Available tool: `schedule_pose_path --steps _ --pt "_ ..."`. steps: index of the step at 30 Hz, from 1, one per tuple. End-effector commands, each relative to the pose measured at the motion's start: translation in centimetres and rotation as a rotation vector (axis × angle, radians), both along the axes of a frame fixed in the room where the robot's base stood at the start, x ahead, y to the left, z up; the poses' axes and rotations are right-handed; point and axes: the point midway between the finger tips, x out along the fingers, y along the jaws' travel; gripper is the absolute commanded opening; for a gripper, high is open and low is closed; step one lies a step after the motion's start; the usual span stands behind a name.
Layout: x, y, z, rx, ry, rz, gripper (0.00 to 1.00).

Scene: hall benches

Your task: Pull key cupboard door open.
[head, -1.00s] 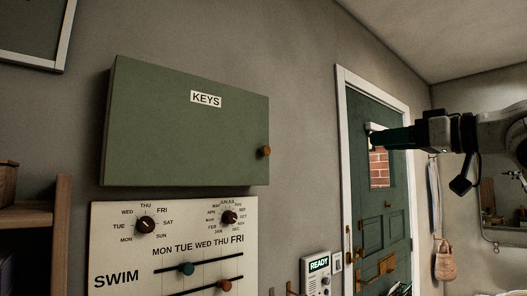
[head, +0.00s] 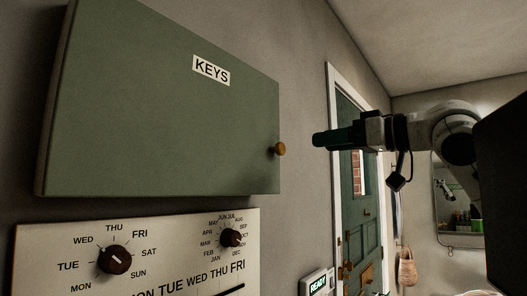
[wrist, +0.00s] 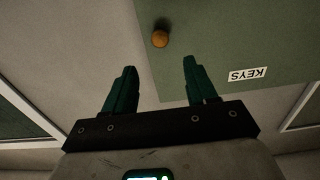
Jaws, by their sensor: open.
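The green key cupboard (head: 150,110) hangs on the wall at the left of the head view, its door shut, with a white KEYS label (head: 211,70). Its round brass-coloured knob (head: 278,149) sits at the door's right edge. My gripper (head: 318,140) is just right of the knob in the head view, apart from it. In the wrist view the gripper (wrist: 158,82) is open and empty, its two green fingers pointing toward the knob (wrist: 160,40). The knob lies beyond the fingertips, roughly between their lines. The cupboard's inside is hidden.
A white panel with dials (head: 130,262) is on the wall below the cupboard. A small READY box (head: 318,284) is at the lower middle. A green door (head: 362,215) in a white frame and a mirror (head: 458,205) stand farther back.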

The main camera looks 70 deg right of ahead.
Motion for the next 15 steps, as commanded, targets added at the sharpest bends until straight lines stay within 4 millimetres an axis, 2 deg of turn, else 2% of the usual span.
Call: schedule_pose_path --steps 7,15 --pt "1.3 -0.3 0.2 0.000 0.002 0.001 0.57" --pt "6.0 -1.4 0.2 0.000 0.003 0.002 0.57"
